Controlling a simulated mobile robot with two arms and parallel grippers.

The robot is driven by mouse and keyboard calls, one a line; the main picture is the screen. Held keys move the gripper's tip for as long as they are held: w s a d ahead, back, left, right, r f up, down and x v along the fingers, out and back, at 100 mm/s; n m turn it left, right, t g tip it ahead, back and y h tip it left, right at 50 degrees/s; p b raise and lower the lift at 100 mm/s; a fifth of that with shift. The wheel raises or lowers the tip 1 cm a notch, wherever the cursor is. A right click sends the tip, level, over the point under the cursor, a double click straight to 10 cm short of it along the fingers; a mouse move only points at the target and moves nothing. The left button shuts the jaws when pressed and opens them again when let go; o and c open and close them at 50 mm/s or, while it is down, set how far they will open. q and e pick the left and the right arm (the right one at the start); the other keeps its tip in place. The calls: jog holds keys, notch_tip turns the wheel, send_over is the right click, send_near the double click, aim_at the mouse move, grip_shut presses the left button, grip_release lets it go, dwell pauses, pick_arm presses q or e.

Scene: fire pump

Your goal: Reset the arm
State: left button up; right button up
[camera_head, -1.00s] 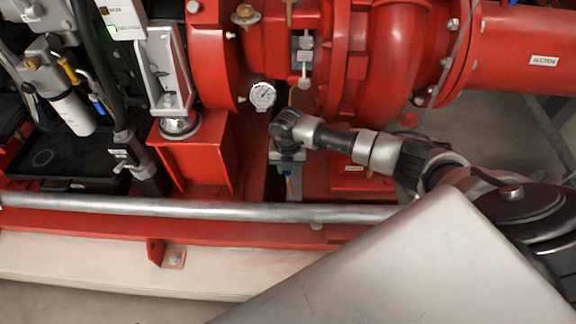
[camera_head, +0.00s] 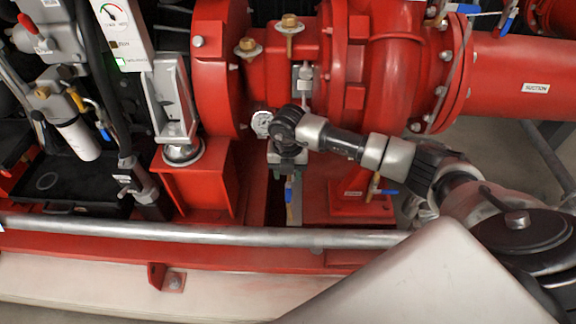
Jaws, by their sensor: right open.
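My right arm (camera_head: 385,155) comes in from the lower right and reaches across in front of the red pump. Its gripper (camera_head: 289,188) points downward at the end of the arm, in front of the pump base. Nothing shows held between its fingers, which are small in the view. A blue-handled valve (camera_head: 290,192) shows close below it, and I cannot tell whether they touch. My left gripper is out of view.
A grey rail (camera_head: 200,233) runs along the front of the red base. The red suction pipe (camera_head: 520,75) lies at right. A black tray (camera_head: 60,185) is at left. Free floor shows at right.

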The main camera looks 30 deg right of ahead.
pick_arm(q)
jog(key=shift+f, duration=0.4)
pick_arm(e)
jog(key=shift+r, duration=0.6)
